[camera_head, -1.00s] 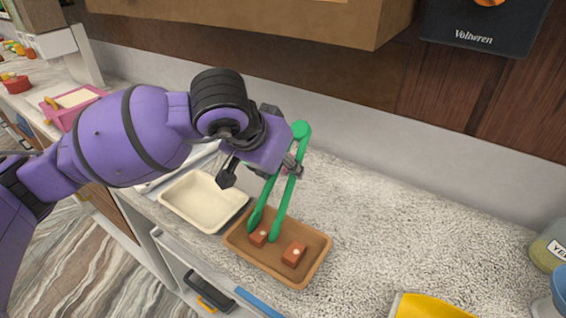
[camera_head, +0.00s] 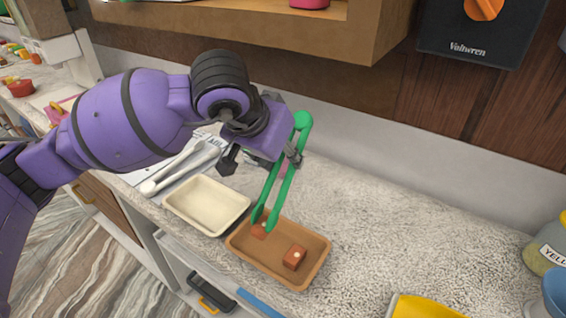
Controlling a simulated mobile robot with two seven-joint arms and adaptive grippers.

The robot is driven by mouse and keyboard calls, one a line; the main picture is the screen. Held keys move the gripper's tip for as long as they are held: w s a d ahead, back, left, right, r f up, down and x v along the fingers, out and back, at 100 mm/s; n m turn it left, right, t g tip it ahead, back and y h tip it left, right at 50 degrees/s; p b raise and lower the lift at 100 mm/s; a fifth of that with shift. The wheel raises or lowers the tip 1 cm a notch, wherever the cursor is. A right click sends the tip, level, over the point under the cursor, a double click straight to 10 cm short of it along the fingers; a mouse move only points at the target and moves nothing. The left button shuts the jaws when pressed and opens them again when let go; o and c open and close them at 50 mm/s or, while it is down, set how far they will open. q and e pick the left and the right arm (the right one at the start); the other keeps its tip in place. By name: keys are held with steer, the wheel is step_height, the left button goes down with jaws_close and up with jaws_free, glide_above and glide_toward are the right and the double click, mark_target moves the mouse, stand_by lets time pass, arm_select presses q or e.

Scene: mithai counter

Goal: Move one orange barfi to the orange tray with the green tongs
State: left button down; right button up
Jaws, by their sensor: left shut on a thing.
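My left gripper (camera_head: 262,160) is shut on the green tongs (camera_head: 288,178), which hang tips-down. The tong tips are close together over the left part of an orange-brown tray (camera_head: 312,277). One orange-brown barfi (camera_head: 259,231) is at the tips, partly covered by them; I cannot tell whether they pinch it or whether it is clear of the tray floor. A second barfi (camera_head: 295,257) with a pale dot on top sits in the right part of the same tray. My right gripper is not in view.
An empty cream tray (camera_head: 207,205) stands directly left of the orange-brown tray. White tongs (camera_head: 180,167) lie behind it. A yellow object (camera_head: 425,308) and a jar (camera_head: 549,247) are at the right. The speckled counter (camera_head: 400,230) is clear between. A shelf (camera_head: 380,35) overhangs the back.

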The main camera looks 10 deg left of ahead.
arm_select(q)
step_height(320, 180, up, 8)
steer(key=p, duration=0.3)
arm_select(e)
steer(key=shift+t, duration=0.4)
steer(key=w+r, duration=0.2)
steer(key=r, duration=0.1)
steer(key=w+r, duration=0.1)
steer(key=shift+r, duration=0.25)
